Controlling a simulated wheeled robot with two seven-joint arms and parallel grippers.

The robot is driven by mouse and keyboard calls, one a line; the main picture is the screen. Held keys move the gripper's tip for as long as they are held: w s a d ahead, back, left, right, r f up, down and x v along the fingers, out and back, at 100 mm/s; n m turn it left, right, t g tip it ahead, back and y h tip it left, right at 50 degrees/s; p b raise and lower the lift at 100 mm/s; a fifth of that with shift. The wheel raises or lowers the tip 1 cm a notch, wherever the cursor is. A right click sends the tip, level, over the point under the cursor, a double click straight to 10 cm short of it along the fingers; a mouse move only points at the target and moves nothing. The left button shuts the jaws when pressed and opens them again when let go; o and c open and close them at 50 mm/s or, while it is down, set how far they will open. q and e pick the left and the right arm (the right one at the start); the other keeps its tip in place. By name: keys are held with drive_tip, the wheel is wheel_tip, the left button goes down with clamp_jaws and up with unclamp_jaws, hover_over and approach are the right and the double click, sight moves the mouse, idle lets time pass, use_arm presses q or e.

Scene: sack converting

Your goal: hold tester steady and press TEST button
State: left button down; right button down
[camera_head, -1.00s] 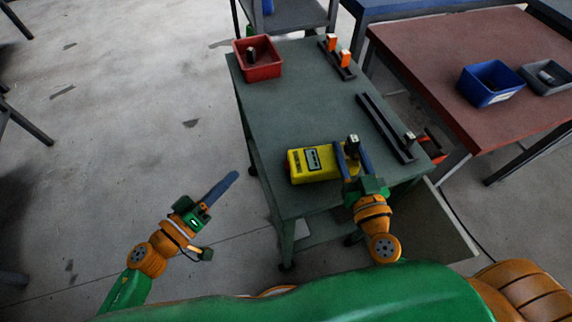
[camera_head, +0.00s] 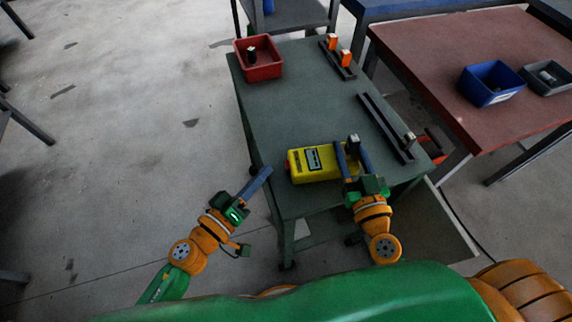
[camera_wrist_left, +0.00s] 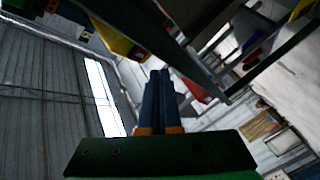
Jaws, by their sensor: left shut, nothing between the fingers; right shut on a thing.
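The yellow tester (camera_head: 318,172) lies on the near part of the green table, with a dark display panel on top and a small red part at its left end. My right gripper (camera_head: 347,150) is shut on the tester's right end, one blue finger on each side. My left gripper (camera_head: 267,171) is shut and empty, its blue fingers beside the table's left edge, left of the tester and apart from it. The left wrist view shows the closed fingers (camera_wrist_left: 159,75) and the tester (camera_wrist_left: 113,37) beyond at upper left.
The green table (camera_head: 290,105) holds a red bin (camera_head: 264,69) with a dark item at the far left. A rail with orange blocks (camera_head: 332,42) and a dark rail (camera_head: 384,125) lie along the right. A red-brown table (camera_head: 440,55) bears a blue bin (camera_head: 490,98) and a grey bin (camera_head: 535,74).

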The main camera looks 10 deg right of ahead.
sight(288, 160)
use_arm(q)
drive_tip(key=shift+d, duration=0.75)
idle(1.5)
drive_tip(key=shift+d, duration=0.4)
drive_tip(key=shift+d, duration=0.45)
idle(0.6)
drive_tip(key=shift+a, duration=0.85)
drive_tip(key=a, duration=0.5)
